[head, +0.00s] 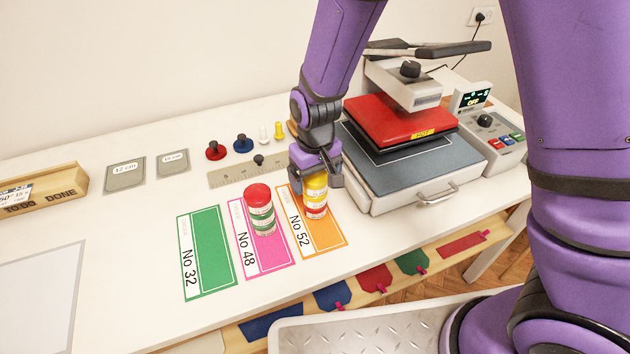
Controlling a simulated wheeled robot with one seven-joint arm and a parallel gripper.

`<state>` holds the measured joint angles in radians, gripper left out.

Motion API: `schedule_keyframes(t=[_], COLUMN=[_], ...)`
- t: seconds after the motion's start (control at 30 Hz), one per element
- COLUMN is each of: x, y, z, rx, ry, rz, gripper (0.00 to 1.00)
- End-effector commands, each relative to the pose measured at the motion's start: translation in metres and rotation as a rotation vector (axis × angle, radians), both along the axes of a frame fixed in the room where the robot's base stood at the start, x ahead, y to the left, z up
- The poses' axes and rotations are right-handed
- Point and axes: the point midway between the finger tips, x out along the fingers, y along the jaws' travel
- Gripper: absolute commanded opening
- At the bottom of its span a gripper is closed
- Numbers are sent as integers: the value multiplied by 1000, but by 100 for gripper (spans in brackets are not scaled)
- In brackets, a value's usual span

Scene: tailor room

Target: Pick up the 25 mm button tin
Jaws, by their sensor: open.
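Two banded tins stand on coloured cards on the white table. One tin with a red lid and green and white bands (260,209) stands upright on the pink No 48 card (250,258). The other tin, with a yellow top and yellow, white and red bands (315,202), stands on the orange No 52 card (325,236). My gripper (316,177) points down, open, with its fingers on either side of this second tin's upper part. The fingers hide some of its sides, and contact cannot be told. The size print on both tins is too small to read.
A heat press (398,120) with a red platen stands close right of my gripper. A ruler plate (245,171) and small knobs lie behind the cards. The green No 32 card (207,250) is bare. A wooden box (40,192) sits far left.

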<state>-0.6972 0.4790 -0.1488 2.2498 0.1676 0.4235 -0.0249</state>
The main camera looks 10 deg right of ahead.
Motion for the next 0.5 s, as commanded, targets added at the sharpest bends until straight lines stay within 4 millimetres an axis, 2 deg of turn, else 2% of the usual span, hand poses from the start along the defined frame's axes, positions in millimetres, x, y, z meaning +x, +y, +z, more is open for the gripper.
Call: schedule_keyframes(t=[0.3, 0.33, 0.5], x=[0, 0, 0], y=[0, 0, 0], z=[-6, -6, -6], rx=[0, 0, 0], ry=[-1, -1, -1], rz=[0, 0, 0], gripper=[89, 87, 48])
